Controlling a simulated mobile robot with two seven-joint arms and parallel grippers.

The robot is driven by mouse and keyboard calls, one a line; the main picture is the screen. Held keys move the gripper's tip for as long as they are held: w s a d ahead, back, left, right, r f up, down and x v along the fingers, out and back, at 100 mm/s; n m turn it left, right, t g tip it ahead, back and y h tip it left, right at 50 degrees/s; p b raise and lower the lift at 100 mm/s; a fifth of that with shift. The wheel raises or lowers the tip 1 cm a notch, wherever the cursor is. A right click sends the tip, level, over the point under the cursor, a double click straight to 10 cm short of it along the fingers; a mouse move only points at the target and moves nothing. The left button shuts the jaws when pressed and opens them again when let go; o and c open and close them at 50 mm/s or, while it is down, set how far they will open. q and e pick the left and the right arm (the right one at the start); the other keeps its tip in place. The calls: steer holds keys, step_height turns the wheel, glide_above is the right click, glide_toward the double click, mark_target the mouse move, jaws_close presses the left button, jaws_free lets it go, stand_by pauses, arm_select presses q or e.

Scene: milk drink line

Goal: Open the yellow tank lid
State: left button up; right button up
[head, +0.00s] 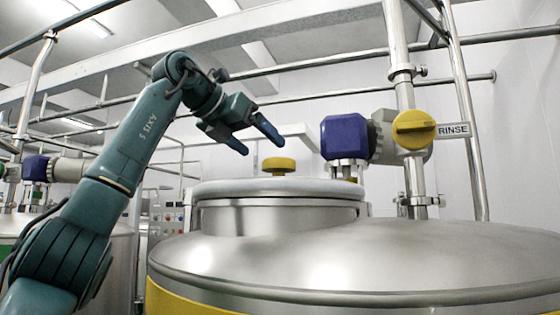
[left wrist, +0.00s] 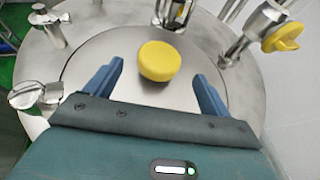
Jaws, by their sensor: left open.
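The yellow-banded tank (head: 340,255) is a large steel vessel at the right of the head view. Its round steel lid (head: 225,187) lies flat on the raised neck, with a yellow knob (head: 279,165) on top. In the left wrist view the knob (left wrist: 160,61) shows from above on the lid (left wrist: 108,55). My left gripper (head: 256,144) is open and empty, up and to the left of the knob in the head view. In the left wrist view its two blue fingers (left wrist: 157,82) stand apart on either side below the knob, not touching it. My right gripper is out of view.
A blue valve body (head: 344,137) and a yellow rinse handle (head: 413,129) on a vertical pipe (head: 402,60) stand right of the lid. The rinse handle (left wrist: 284,37) also shows in the wrist view. Another tank (head: 115,260) stands at left. Rails cross overhead.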

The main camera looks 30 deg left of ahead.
mark_target(279, 161)
arm_select(q)
steer(key=p+x, duration=0.1)
steer(key=x, duration=0.6)
steer(key=shift+w+f, duration=0.15)
steer(key=shift+w, duration=0.25)
steer(key=shift+c, duration=0.3)
steer(key=c, duration=1.3)
steer(key=shift+s+d, duration=0.1)
steer(key=shift+s, duration=0.1)
